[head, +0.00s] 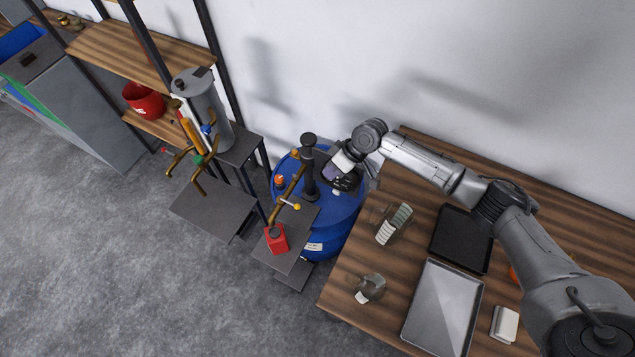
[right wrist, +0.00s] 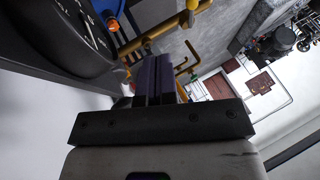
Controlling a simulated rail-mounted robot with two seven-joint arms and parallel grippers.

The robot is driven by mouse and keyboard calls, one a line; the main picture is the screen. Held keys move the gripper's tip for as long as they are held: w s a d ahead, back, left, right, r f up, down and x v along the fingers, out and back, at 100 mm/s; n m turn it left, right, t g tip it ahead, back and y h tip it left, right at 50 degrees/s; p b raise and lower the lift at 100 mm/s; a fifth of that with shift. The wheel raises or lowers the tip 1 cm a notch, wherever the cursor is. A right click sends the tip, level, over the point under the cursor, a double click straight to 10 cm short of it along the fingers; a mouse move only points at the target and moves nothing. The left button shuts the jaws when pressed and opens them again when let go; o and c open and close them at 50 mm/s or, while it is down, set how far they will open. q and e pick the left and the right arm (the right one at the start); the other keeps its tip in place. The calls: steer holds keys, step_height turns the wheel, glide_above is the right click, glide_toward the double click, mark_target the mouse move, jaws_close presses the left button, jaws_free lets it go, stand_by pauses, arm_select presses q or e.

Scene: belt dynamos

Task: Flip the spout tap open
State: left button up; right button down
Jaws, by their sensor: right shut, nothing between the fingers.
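A brass spout (head: 292,185) runs from the black pump column (head: 310,172) on the blue drum (head: 341,215) toward the front left. Its tap lever, with a yellow knob (head: 296,206), sticks out to the right; whether the tap is open is too small to tell. A red can (head: 277,239) stands below the spout's end. My right gripper (head: 331,173) is shut and empty, above the drum just right of the column and apart from the lever. In the right wrist view its purple fingers (right wrist: 153,62) are together, with brass pipe (right wrist: 160,30) beyond them. My left gripper is not in view.
A grey urn (head: 202,105) with brass pipes and coloured handles stands left of the drum. The wooden table (head: 350,262) on the right holds trays and glassware. A black dial gauge (right wrist: 75,28) is close to the gripper in the right wrist view. Floor is free at front left.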

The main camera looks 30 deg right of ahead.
mark_target(289, 203)
steer(key=a+f+p, duration=0.1)
steer(key=a+f, duration=0.7)
steer(key=shift+a+f, duration=0.2)
steer(key=shift+a, duration=0.15)
steer(key=shift+p, duration=0.3)
